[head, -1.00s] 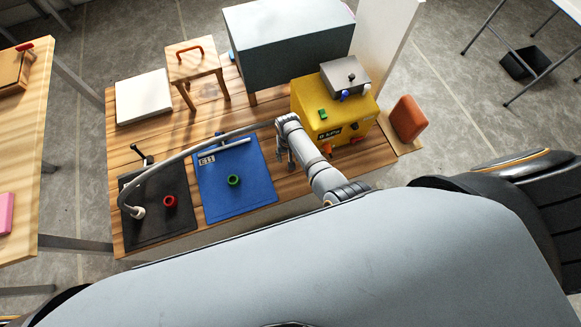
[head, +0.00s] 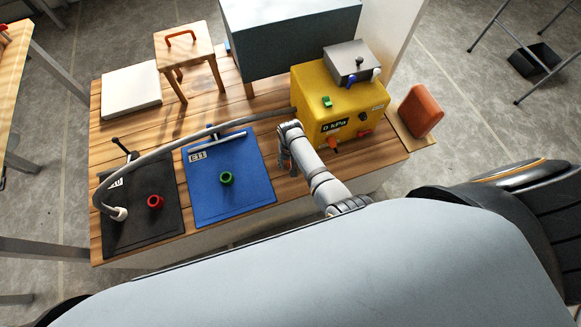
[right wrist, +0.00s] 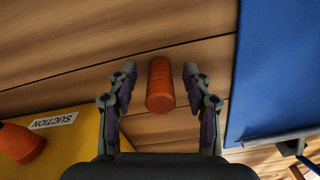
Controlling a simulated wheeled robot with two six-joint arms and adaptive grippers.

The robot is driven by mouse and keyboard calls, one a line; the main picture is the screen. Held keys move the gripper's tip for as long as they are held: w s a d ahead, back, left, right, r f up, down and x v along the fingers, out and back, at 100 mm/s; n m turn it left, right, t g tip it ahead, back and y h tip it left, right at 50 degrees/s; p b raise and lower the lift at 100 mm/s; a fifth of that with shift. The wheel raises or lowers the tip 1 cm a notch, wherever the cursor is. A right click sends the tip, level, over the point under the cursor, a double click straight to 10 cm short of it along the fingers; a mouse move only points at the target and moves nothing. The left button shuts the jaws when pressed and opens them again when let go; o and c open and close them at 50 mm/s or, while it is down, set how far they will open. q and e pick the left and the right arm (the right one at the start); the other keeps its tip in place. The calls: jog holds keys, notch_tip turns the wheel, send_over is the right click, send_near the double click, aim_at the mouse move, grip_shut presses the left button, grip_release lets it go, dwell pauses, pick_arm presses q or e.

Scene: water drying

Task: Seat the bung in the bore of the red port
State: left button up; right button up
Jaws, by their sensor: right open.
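The red port (head: 155,201) is a short red ring with a dark bore, standing on the black mat (head: 145,238) at the table's left. An orange, stepped cylinder that looks like the bung (right wrist: 160,85) is over the wooden tabletop in the right wrist view. My right gripper (right wrist: 160,72) is open, with one finger on each side of the cylinder and gaps showing on both sides. In the head view the right gripper (head: 287,168) points down between the blue mat and the yellow box, and I cannot make out the bung there. My left gripper is not in view.
A green port (head: 227,178) stands on the blue mat (head: 240,207). A grey hose (head: 170,142) arches from the yellow box (head: 312,82) over the blue mat to a white fitting (head: 119,214) beside the red port. An orange block (head: 421,110) stands at the right.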

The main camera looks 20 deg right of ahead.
jog(key=shift+r, duration=0.15)
grip_shut()
